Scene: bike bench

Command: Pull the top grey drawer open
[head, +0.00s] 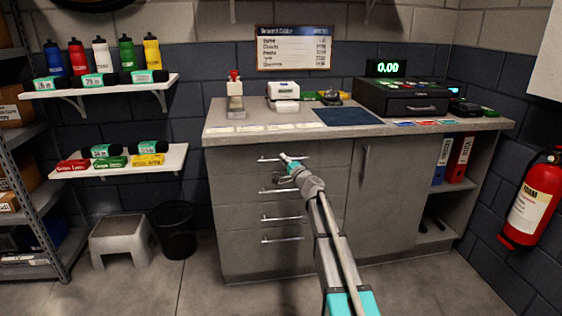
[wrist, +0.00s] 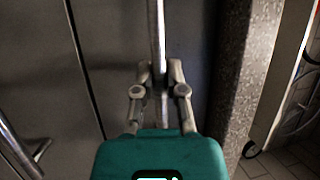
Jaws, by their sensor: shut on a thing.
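The top grey drawer (head: 235,165) is the uppermost of several in the cabinet under the counter. Its front looks flush with the cabinet. Its bar handle (head: 267,159) runs sideways across the front; in the wrist view the handle (wrist: 157,30) runs up the picture between my fingers. My gripper (head: 286,161) reaches the handle from the front. In the wrist view my gripper (wrist: 160,75) has one finger on each side of the bar and is shut on it. The fingertips and part of the arm hide the handle's middle in the head view.
Lower drawer handles (head: 281,218) sit beneath the top one. The speckled countertop (head: 225,135) overhangs just above. A cupboard door (head: 385,190) is to the right. A black bin (head: 174,230) and a step stool (head: 120,240) stand left; the floor before the drawers is clear.

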